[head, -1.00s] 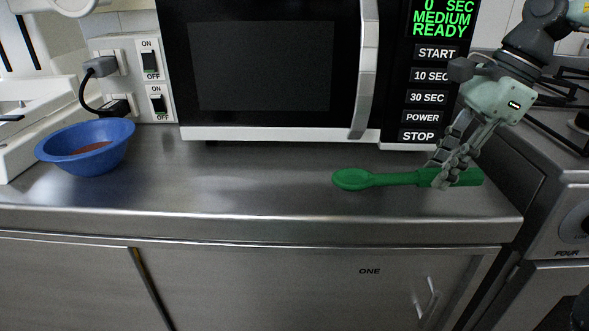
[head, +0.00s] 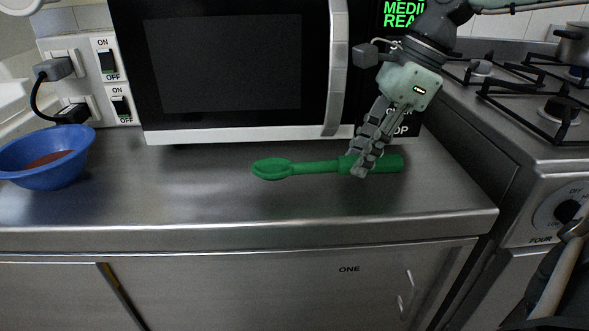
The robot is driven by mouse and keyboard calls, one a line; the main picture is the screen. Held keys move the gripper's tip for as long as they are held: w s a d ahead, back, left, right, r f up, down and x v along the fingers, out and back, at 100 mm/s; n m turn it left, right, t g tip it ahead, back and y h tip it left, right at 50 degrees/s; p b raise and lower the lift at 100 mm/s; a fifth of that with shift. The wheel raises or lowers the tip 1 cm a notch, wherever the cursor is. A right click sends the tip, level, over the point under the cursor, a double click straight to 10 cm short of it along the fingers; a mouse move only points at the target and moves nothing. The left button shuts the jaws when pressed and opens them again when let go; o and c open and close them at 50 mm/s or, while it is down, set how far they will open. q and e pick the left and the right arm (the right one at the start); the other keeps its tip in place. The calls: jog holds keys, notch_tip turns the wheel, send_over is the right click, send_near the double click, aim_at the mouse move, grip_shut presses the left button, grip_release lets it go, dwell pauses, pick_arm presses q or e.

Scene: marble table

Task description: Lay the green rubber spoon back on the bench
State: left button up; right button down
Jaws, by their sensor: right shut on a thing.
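The green rubber spoon (head: 316,167) lies level over the steel bench (head: 200,198), in front of the microwave. Its bowl end points left and its thick handle points right. My right gripper (head: 363,166) comes down from the upper right and is shut on the handle. I cannot tell whether the spoon touches the bench or hangs just above it. My left gripper is not in view.
A blue bowl (head: 62,176) with brown contents stands at the bench's left. The microwave (head: 235,136) fills the back. A gas stove (head: 535,150) adjoins on the right. The bench between bowl and spoon is clear.

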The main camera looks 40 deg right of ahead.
aim_at(298, 174)
jog(key=w+a, duration=0.1)
jog(key=a, duration=0.1)
jog(key=w+a, duration=0.1)
jog(key=a, duration=0.1)
jog(key=w+a, duration=0.2)
jog(key=shift+a, duration=0.3)
jog(key=shift+w+a, duration=0.35)
jog(key=shift+a, duration=0.1)
jog(key=shift+w+a, duration=0.25)
jog(key=shift+a, duration=0.3)
notch_tip(298, 174, down, 3)
jog(key=shift+r, duration=0.1)
jog(key=shift+d, duration=0.1)
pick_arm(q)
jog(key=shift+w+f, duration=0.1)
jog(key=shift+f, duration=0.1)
pick_arm(e)
jog(key=shift+f, duration=0.25)
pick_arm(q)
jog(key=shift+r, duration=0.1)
pick_arm(e)
jog(key=c, duration=1.3)
grip_release()
